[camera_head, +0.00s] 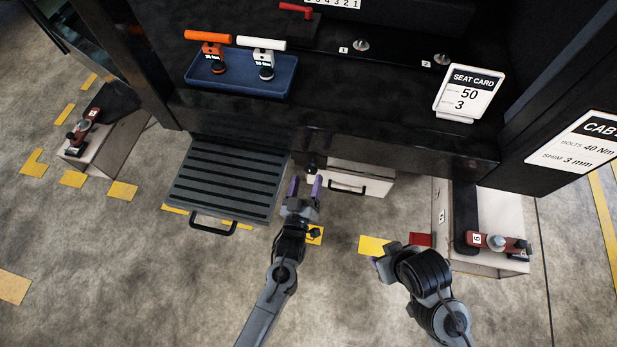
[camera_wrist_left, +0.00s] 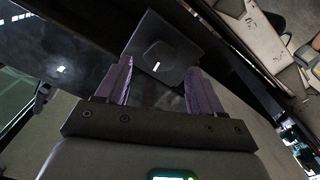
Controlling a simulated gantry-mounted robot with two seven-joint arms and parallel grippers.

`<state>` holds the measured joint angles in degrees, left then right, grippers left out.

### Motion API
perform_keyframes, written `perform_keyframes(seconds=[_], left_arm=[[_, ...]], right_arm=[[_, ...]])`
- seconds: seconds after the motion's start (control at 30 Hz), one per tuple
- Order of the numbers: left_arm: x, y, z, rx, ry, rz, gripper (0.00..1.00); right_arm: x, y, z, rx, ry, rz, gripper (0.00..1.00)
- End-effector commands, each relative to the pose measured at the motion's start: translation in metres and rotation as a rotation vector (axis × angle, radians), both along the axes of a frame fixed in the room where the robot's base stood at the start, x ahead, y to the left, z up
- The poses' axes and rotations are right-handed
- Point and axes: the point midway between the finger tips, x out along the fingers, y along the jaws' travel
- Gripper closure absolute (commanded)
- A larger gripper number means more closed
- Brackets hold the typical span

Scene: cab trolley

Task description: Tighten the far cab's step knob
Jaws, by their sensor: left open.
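The ribbed dark step (camera_head: 226,178) juts out below the cab in the head view. A small dark knob (camera_head: 311,169) shows at the step's right, just beyond my left gripper (camera_head: 304,188). My left gripper is open, its purple fingers pointing at the knob. In the left wrist view, a dark rounded knob with a white mark (camera_wrist_left: 157,64) sits on a square dark plate between and ahead of the open fingers (camera_wrist_left: 160,85); contact cannot be seen. My right gripper (camera_head: 379,264) is low at the right, away from the step; its fingers are mostly hidden.
A blue tray (camera_head: 240,86) on the cab floor holds an orange-handled and a white-handled tool. A seat card (camera_head: 469,92) stands to the right. A white box (camera_head: 362,178) with a handle is beside the knob. Red-ended tools lie on boxes at both sides.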

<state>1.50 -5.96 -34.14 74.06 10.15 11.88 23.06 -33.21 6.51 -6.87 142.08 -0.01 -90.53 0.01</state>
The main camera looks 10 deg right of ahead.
Motion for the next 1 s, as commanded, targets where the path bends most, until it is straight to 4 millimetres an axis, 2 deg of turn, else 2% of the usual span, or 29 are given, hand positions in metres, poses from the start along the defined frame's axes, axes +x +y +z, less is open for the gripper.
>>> perform_keyframes(seconds=[0.03,0.23,0.63,1.0], left_arm=[[0.007,-0.003,-0.002,-0.001,-0.003,-0.001,0.33],[0.022,-0.01,-0.001,0.0,0.0,-0.001,0.33],[0.026,-0.012,0.0,0.0,0.0,0.0,0.33],[0.026,-0.012,0.0,0.001,0.0,0.0,0.89]], right_arm=[[0.0,0.0,-0.007,0.0,0.0,0.0,0.57],[0.0,0.0,-0.015,-0.001,0.0,0.001,0.57],[0.0,-0.003,-0.016,-0.011,-0.001,0.008,0.57],[0.0,-0.002,-0.016,-0.008,0.0,0.005,0.57]])
